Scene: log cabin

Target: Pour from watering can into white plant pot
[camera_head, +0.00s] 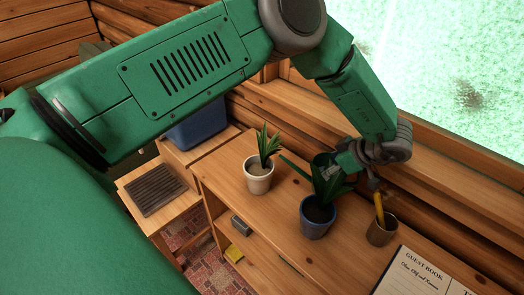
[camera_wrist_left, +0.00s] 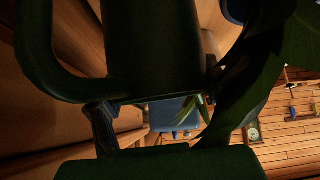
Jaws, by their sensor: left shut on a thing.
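The white plant pot (camera_head: 259,183) stands upright on the wooden counter, with a small spiky plant in it. My left gripper (camera_head: 348,160) is shut on the dark green watering can (camera_head: 322,162), to the right of the white pot and behind the blue pot's plant. The can's spout (camera_head: 294,166) points left toward the white pot, apart from it. Leaves hide part of the can. In the left wrist view, the can's dark body (camera_wrist_left: 152,45) and curved handle (camera_wrist_left: 38,50) fill the upper left. My right gripper is not in view.
A blue pot (camera_head: 316,226) with a leafy plant stands in front of the can. A brown cup (camera_head: 381,232) holding a yellow-handled tool and a guest book (camera_head: 425,275) are to the right. A blue bin (camera_head: 198,128) is at the back left. The log wall and window border the counter.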

